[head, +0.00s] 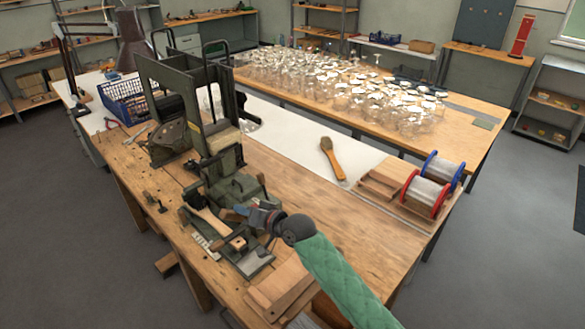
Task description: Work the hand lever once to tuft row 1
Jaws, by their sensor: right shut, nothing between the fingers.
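The dark green tufting machine (178,95) stands on the wooden bench, with a tall frame and dark looped bars at its top. I cannot tell for sure which part is the hand lever. A lower green metal unit (228,178) sits in front of the frame. A pale wooden piece (207,218) lies in the fixture in front of it. My right gripper (232,212), on the green-sleeved arm from the lower right, is shut and empty beside this fixture. Its fingertips are small and partly lost against the metal parts. My left gripper is not in view.
Red and blue wire spools (427,196) stand on the bench's right end. A wooden brush (332,158) lies on the white strip (290,138). Wood blocks (280,292) lie at the front edge. A blue crate (122,102) stands left.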

